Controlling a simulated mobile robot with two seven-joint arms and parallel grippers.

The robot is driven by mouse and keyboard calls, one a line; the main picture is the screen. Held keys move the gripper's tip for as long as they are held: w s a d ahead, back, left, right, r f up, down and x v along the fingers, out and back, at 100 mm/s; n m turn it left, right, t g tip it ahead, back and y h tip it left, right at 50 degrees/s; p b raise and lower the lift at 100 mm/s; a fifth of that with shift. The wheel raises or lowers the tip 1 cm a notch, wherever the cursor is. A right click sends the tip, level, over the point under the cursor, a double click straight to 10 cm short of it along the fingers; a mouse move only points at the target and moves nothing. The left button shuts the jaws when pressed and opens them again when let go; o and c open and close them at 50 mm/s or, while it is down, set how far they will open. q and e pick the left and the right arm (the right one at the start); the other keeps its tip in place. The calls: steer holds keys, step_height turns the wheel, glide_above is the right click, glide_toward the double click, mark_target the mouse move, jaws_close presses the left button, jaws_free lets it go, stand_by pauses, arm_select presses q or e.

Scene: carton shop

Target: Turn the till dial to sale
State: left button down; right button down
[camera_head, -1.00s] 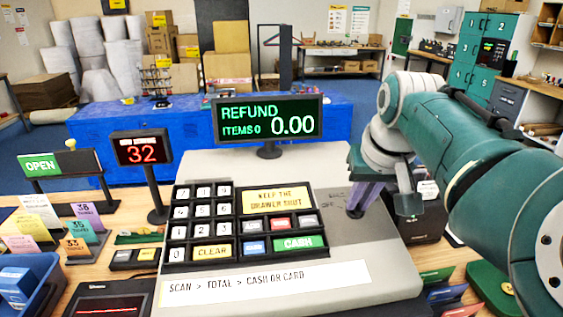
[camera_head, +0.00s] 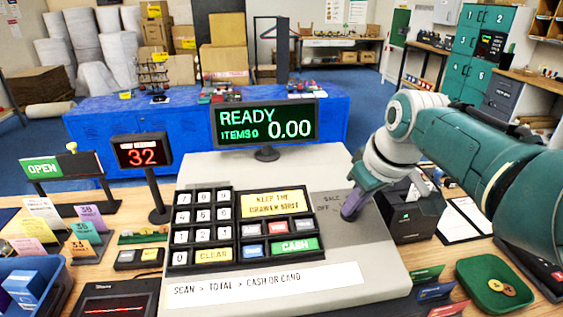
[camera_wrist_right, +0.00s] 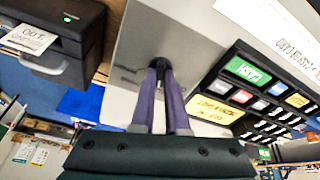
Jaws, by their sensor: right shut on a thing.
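The till (camera_head: 290,170) is a light grey sloped console with a keypad and a green display (camera_head: 265,122) that reads READY, ITEMS 0, 0.00. The small dark dial (camera_head: 347,214) sits at the right of the till's top, beside the printed words SALE and OFF. My right gripper (camera_head: 356,204) is shut on the dial, its purple fingers pointing down. In the right wrist view, the gripper (camera_wrist_right: 160,82) has its fingertips at the black dial (camera_wrist_right: 158,64), partly hiding it. The dial's pointer cannot be made out. My left gripper is not in view.
A black receipt printer (camera_head: 412,212) stands right of the till, close to my right arm. A green tray (camera_head: 495,284) with coins lies at the front right. A red 32 display (camera_head: 141,152) and a blue bin (camera_head: 30,285) stand at the left.

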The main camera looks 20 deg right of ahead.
steer(key=shift+f, duration=0.1)
steer(key=c, duration=0.9)
jaws_free()
steer(key=shift+d, duration=0.1)
steer(key=shift+s+r, duration=0.15)
steer(key=shift+r, duration=0.2)
steer(key=p+v, duration=0.2)
steer(key=v, duration=0.7)
steer(key=shift+r, duration=0.2)
